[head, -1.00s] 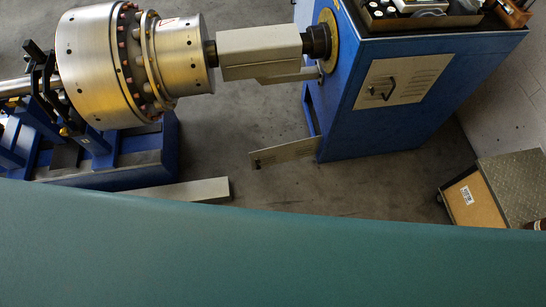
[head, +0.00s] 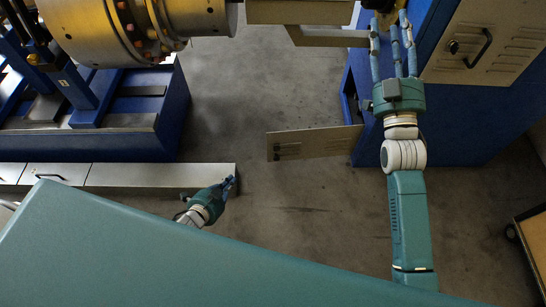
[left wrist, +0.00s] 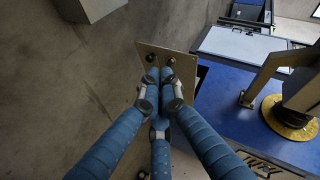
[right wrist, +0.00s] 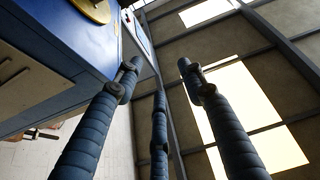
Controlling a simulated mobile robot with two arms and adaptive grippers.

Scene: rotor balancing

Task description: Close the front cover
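The front cover appears to be the beige panel (head: 312,144) standing open from the lower left side of the blue cabinet (head: 385,145). It has dark knobs near its free end. My left gripper (head: 231,182) is left of and apart from the cover in the head view. In the left wrist view the cover (left wrist: 147,50) shows just beyond my fingertips (left wrist: 160,76), which are drawn together with nothing seen between them. My right gripper (head: 391,20) is beside the cabinet, above the cover in the picture. Its fingers (right wrist: 158,68) are spread and empty.
The metal rotor (head: 100,30) stands on a blue base (head: 130,140) at the left. A long low beige box (head: 150,175) lies before it. Another handled panel (head: 490,45) sits flat on the cabinet. Floor between base and cabinet is clear.

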